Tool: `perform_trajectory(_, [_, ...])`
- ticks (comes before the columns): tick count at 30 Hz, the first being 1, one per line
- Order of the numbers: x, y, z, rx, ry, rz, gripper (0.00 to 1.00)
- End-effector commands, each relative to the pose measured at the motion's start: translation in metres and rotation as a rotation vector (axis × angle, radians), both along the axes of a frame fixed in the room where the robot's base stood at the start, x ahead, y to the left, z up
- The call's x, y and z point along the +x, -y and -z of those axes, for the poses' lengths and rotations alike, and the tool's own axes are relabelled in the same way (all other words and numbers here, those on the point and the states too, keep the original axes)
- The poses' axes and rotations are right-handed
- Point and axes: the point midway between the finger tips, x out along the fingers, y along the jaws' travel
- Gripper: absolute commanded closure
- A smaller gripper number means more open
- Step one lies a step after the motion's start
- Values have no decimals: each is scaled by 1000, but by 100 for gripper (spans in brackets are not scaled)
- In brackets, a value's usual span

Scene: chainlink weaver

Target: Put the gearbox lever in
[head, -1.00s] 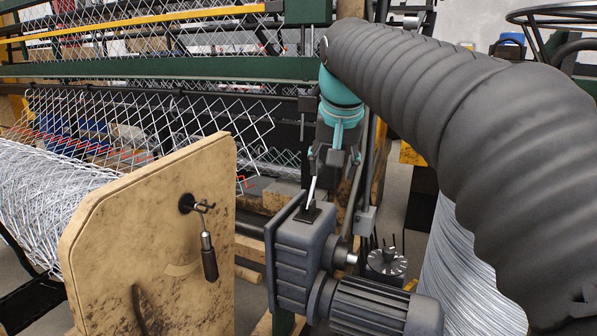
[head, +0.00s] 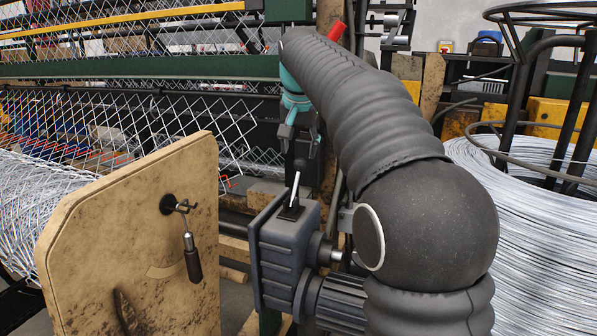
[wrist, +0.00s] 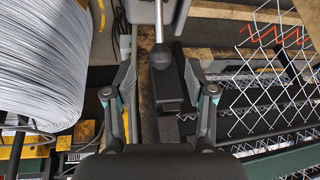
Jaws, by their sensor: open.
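The gearbox lever (head: 295,190) is a pale metal rod rising from a dark slot plate on top of the grey gearbox (head: 283,245). It leans slightly right in the head view. In the wrist view its black ball knob (wrist: 160,56) and shaft (wrist: 159,20) show near the top centre. My gripper (head: 297,130) is above the lever in the head view, apart from it. In the wrist view my gripper (wrist: 164,88) is open and empty, with its fingers to either side of the knob's line. The knob is beyond the fingertips.
A wooden end panel (head: 130,255) with a hanging crank handle (head: 192,258) stands left of the gearbox. A motor (head: 335,303) joins its lower right side. Wire mesh (head: 120,120) and green machine beams are behind. A large wire coil (head: 540,215) stands at right.

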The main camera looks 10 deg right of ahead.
Motion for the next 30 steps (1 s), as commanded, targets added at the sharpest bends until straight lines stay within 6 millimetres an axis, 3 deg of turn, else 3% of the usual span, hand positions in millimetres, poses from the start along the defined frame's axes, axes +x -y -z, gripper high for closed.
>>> perform_trajectory(6, [16, 3, 39, 0, -2, 0, 45])
perform_trajectory(12, [26, 5, 62, 0, -1, 0, 45])
perform_trajectory(26, [30, 5, 72, 0, 1, 0, 45])
perform_trajectory(30, [30, 5, 72, 0, 1, 0, 78])
